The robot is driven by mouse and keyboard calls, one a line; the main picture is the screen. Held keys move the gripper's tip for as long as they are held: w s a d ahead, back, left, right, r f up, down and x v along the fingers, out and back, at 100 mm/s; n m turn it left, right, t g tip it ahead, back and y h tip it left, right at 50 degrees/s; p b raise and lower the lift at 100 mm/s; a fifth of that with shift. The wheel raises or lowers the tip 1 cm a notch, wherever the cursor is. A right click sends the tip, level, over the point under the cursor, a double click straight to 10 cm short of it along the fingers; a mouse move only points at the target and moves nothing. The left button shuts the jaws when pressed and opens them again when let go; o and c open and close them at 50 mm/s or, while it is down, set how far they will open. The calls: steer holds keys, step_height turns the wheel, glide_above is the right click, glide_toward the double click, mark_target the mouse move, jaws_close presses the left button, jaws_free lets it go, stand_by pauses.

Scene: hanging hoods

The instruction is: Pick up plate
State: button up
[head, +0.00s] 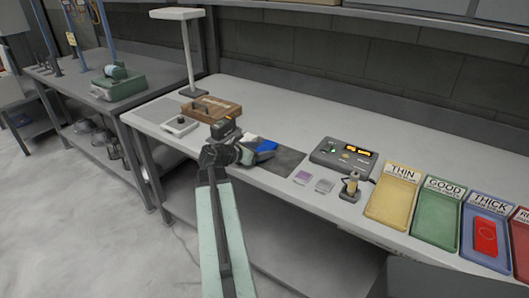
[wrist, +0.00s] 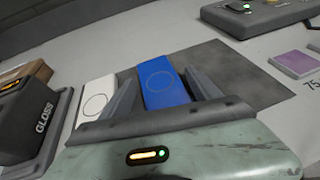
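A blue plate (wrist: 162,78) with a faint circle on it lies on the dark mat (wrist: 228,66). It also shows in the head view (head: 267,145), just beyond my gripper. A white plate (wrist: 97,98) with a circle lies to its left, partly hidden by my left finger; it is small in the head view (head: 250,138). My gripper (wrist: 162,88) is open, its two fingers apart, with the blue plate in view between them. I cannot tell whether the fingers touch it. A red plate (head: 485,237) lies in the blue THICK tray (head: 467,221).
A black GLOSS meter (wrist: 36,118) stands close on the left, near a wooden case (head: 217,110). A grey gauge box (head: 343,157) and a probe on a stand (head: 350,188) are to the right. THIN (head: 390,205) and GOOD (head: 436,217) trays follow. The bench's back strip is clear.

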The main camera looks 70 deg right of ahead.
mark_target(261, 150)
steer(key=c, duration=1.2)
step_height(261, 150, up, 10)
steer(key=p, duration=1)
steer(key=shift+c, duration=0.2)
steer(key=shift+s, duration=0.1)
